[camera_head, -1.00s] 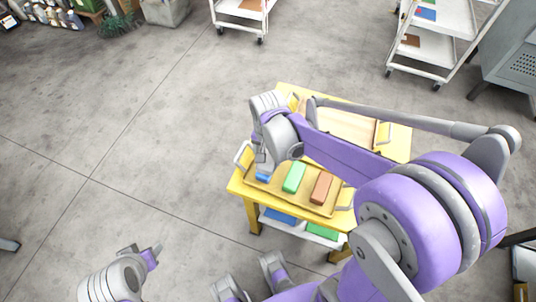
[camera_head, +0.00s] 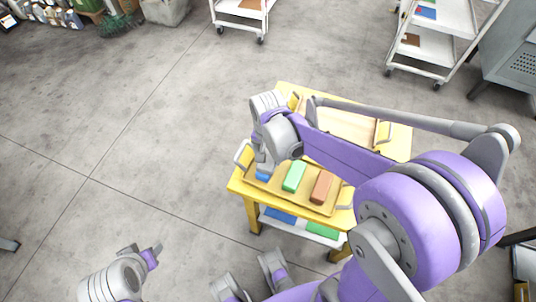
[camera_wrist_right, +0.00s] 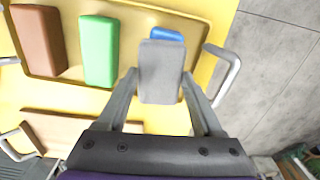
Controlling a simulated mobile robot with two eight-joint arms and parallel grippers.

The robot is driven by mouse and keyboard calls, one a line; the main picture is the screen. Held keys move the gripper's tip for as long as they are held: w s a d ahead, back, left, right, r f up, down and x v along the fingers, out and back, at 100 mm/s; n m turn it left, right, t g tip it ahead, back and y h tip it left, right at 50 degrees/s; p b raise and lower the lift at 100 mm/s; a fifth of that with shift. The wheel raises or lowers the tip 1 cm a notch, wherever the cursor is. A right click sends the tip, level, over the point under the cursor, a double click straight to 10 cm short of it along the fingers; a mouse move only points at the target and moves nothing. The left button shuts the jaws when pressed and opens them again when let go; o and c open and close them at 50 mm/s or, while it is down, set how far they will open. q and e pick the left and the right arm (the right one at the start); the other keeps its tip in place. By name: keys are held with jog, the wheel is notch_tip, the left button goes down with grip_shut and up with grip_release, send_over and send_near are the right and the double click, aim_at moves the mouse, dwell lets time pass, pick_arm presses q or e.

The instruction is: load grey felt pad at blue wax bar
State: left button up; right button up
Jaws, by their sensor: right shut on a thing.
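The grey felt pad (camera_wrist_right: 162,72) is between the fingers of my right gripper (camera_wrist_right: 161,84) in the wrist view, and the fingers are shut on it. The blue wax bar (camera_wrist_right: 167,34) shows just beyond the pad, which hides part of it. I cannot tell whether pad and bar touch. In the head view my right gripper (camera_head: 265,163) is over the left end of the tray, and the blue wax bar (camera_head: 262,178) shows just below it. My left gripper (camera_head: 146,254) is off to the lower left, away from the table; its fingers are too small to read.
A yellow tray (camera_head: 298,204) holds a green bar (camera_head: 294,176) and a brown bar (camera_head: 321,187) beside the blue one. It sits on a yellow table (camera_head: 236,186) with metal handles. A wooden board (camera_head: 350,124) lies behind. Open floor is to the left.

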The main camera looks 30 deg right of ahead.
aim_at(268, 158)
dwell(0.4)
jog(key=shift+r+p, duration=2.65)
jog(key=shift+r, duration=0.85)
jog(key=shift+f, duration=0.1)
